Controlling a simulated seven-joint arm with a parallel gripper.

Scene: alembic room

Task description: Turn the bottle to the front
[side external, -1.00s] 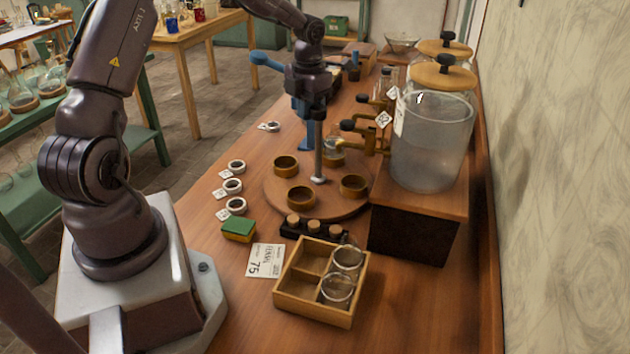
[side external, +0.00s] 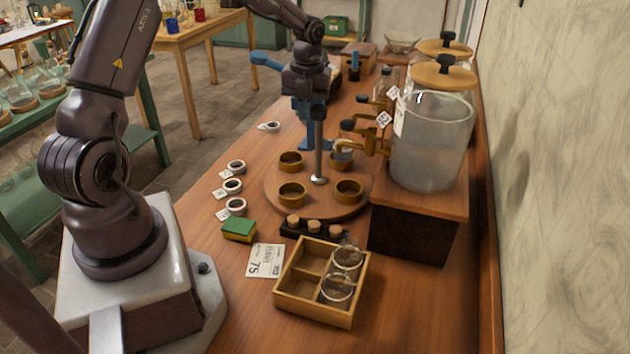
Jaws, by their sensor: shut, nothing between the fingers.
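A round wooden turntable (side external: 320,207) stands on the bench and carries several brass-coloured ring holders, such as the front left one (side external: 292,195). A clear glass bottle (side external: 343,149) sits in the back right holder, beside a brass tap and partly hidden by it. A grey post (side external: 319,155) rises from the turntable's middle. My gripper (side external: 313,102) is shut and empty, above the back of the turntable by the post's top. Its fingertips are hard to make out, and I cannot tell whether they touch the post.
A large glass jar (side external: 430,145) with taps stands on a wooden box at the right. A blue device (side external: 266,61) is behind my gripper. In front are a dark rack of corks (side external: 313,227), a wooden crate (side external: 292,297) with glassware, and a green-yellow sponge (side external: 239,230).

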